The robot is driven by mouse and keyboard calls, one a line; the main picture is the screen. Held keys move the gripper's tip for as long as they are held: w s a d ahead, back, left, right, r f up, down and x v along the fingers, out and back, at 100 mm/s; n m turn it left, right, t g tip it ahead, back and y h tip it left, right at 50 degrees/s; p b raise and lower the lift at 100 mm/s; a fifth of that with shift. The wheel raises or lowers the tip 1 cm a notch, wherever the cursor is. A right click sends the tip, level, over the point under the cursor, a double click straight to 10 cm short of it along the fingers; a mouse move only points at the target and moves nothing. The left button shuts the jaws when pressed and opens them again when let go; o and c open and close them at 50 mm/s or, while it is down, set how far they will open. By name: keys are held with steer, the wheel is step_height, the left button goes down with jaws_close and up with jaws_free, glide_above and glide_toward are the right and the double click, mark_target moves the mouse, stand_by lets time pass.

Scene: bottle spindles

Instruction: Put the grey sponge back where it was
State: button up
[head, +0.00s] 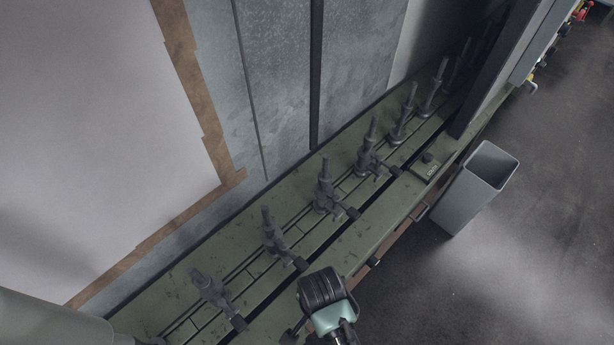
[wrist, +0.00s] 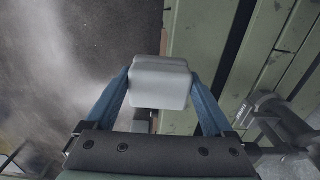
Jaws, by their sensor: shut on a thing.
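My gripper (wrist: 160,98) is shut on the grey sponge (wrist: 160,80), a light grey block with rounded edges held between the two blue fingers in the wrist view. Below it in that view lie the dark floor on the left and the green bench edge on the right. In the head view my gripper's black and pale green housing (head: 328,305) is at the bottom centre, by the front edge of the green bench (head: 345,245). It hides the fingers and the sponge there.
Several grey spindles (head: 325,190) stand in a row along the bench. A small dark box (head: 425,168) sits near the bench's front edge. A grey bin (head: 475,188) stands on the floor in front of the bench. A wall panel with a brown border rises behind.

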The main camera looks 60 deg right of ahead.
steer(key=w, duration=0.2)
steer(key=w+d, duration=0.1)
steer(key=w, duration=0.1)
steer(key=shift+w, duration=0.2)
steer(key=shift+w+d+f, duration=0.1)
steer(key=shift+w+f, duration=0.1)
steer(key=shift+f, duration=0.7)
steer(key=shift+w+f, duration=0.15)
steer(key=shift+f, duration=0.7)
steer(key=shift+f, duration=0.1)
steer(key=o, duration=1)
steer(key=shift+o, duration=0.2)
step_height(320, 180, up, 12)
steer(key=p, duration=0.1)
